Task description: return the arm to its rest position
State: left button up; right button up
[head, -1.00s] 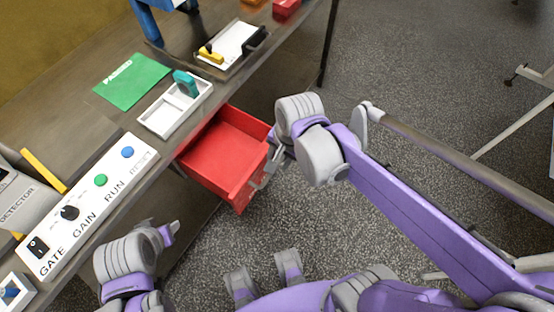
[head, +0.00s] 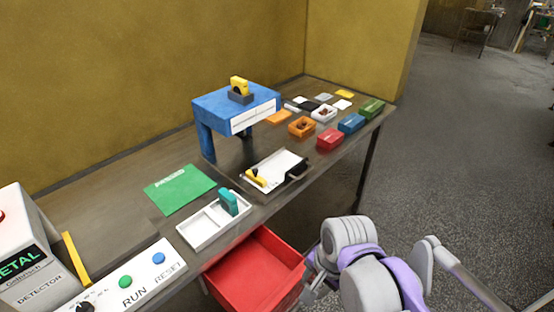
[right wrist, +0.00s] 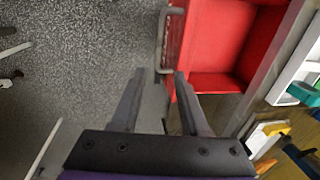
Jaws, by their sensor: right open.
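My right arm reaches in from the lower right of the head view, with its gripper (head: 312,287) beside the front of the open red drawer (head: 250,272). In the right wrist view, the right gripper (right wrist: 161,76) is open, its two fingers apart with nothing clamped. The drawer's grey handle (right wrist: 163,38) lies just ahead of the fingertips, its near end close to the gap between them. I cannot tell whether a finger touches it. The drawer (right wrist: 221,40) looks empty where visible. My left gripper is out of view.
The bench holds a white tray (head: 190,236) with a teal-handled piece (head: 228,201), a green mat (head: 180,188), a blue stand (head: 207,110), several small bins, a control panel (head: 108,290) and a detector (head: 25,250). Floor (head: 450,130) right of the bench is open.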

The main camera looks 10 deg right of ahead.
jog(key=shift+s, duration=0.1)
jog(key=s+d+f+n+t+h+p, duration=0.1)
jog(key=s+d+f+n+t+p, duration=0.1)
jog(key=n, duration=0.8)
jog(key=s+d+t+p, duration=0.1)
jog(key=s, duration=0.1)
jog(key=shift+s+f+n+t, duration=0.3)
jog(key=shift+f, duration=0.05)
